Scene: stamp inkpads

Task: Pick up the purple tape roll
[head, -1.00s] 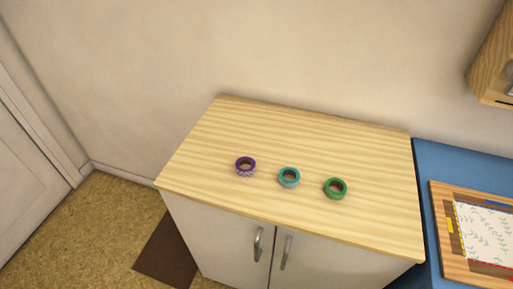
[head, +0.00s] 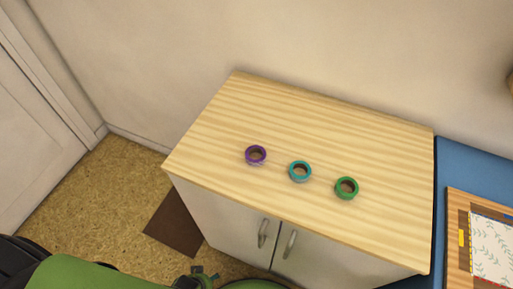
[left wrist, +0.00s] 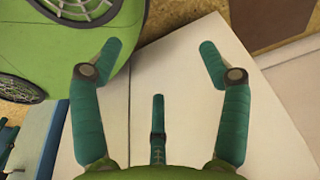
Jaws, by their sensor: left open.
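The purple tape roll (head: 256,155) lies flat on the light wooden cabinet top (head: 330,125), leftmost of three rolls in the head view. The teal roll (head: 300,171) lies in the middle and the green roll (head: 346,188) on the right, with gaps between them.
The cabinet has white doors with two metal handles (head: 263,234). To its right is a blue surface (head: 462,165) with a wooden tray (head: 458,215) holding patterned paper. A dark brown mat (head: 175,225) lies on the floor at the left. The cabinet top around the rolls is clear.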

